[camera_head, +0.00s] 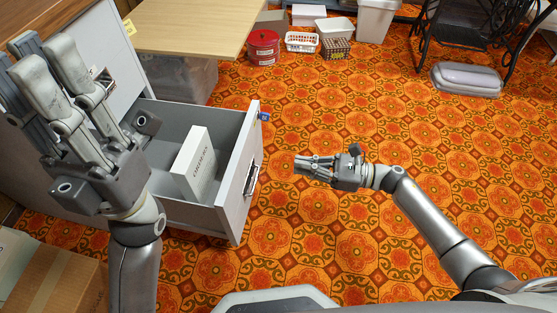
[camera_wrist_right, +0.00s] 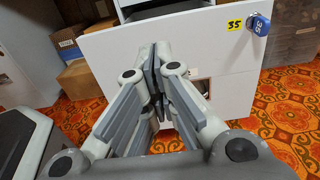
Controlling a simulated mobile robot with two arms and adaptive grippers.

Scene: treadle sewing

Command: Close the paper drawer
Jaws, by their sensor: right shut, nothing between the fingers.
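The paper drawer (camera_head: 237,185) is pulled out of the grey cabinet in the head view. A white box (camera_head: 196,165) stands inside it. A dark handle (camera_head: 252,178) is on its front, and a blue tag hangs at the front's upper corner. My right gripper (camera_head: 298,165) is shut and empty, right of the drawer front, fingers pointing at it with a gap of floor showing between. In the right wrist view, the closed fingers (camera_wrist_right: 155,75) cover part of the drawer front (camera_wrist_right: 110,70). My left gripper (camera_head: 45,65) is raised at the left, fingers apart and empty, blocking part of the cabinet.
A wooden tabletop (camera_head: 190,27) is above the drawer's far side. Cardboard boxes (camera_head: 60,285) are at the lower left. A red tin (camera_head: 263,47) and baskets (camera_head: 302,42) stand at the back. A sewing machine's iron stand (camera_head: 420,35) is at the back right.

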